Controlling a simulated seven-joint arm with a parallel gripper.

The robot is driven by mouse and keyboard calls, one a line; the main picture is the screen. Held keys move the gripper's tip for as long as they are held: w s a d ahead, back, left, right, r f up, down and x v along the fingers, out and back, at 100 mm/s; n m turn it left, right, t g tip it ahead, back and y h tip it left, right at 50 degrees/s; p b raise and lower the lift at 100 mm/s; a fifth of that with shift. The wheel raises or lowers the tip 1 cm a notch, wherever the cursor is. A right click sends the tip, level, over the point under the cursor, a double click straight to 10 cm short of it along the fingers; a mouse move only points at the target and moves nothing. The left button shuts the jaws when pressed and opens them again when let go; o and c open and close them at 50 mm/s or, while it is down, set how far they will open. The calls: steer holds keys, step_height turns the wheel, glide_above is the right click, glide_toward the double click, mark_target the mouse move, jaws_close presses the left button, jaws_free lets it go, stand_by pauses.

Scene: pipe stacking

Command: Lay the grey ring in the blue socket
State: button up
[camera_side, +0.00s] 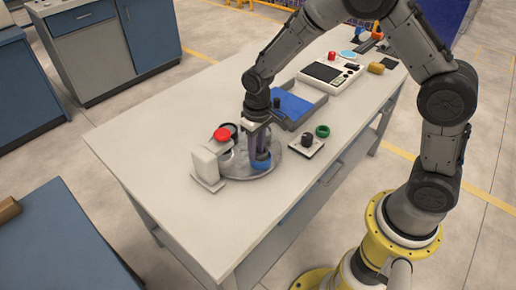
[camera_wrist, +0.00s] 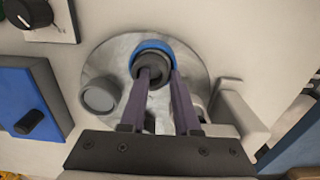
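The blue socket (camera_side: 262,163) stands on a round grey plate (camera_side: 247,174). In the wrist view, the socket (camera_wrist: 150,44) shows as a blue rim behind the dark grey ring. The grey ring (camera_wrist: 153,60) sits between the two purple fingertips of my gripper (camera_wrist: 158,76), which appear shut on it. The ring overlaps the socket in this view; I cannot tell whether they touch. In the side view my gripper (camera_side: 259,147) points down at the socket, and the fingers hide the ring.
A white device with a red button (camera_side: 222,134) stands close left of my gripper. A light grey cylinder (camera_wrist: 100,97) stands on the plate. A blue tray (camera_side: 294,106) lies behind, and a small black-knobbed box (camera_side: 306,144) and green ring (camera_side: 322,131) are right. The table's left end is clear.

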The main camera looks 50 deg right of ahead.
step_height(320, 180, up, 11)
steer(key=s+d+r+t, duration=0.2)
steer(key=s+d+r, duration=0.1)
steer(key=s+r, duration=0.7)
steer(key=s+d+t, duration=0.2)
steer(key=s+t, duration=0.1)
steer(key=s, duration=1)
steer(key=shift+s+r, duration=0.25)
steer(key=shift+s, duration=0.05)
steer(key=shift+o, duration=0.3)
stand_by(1.2)
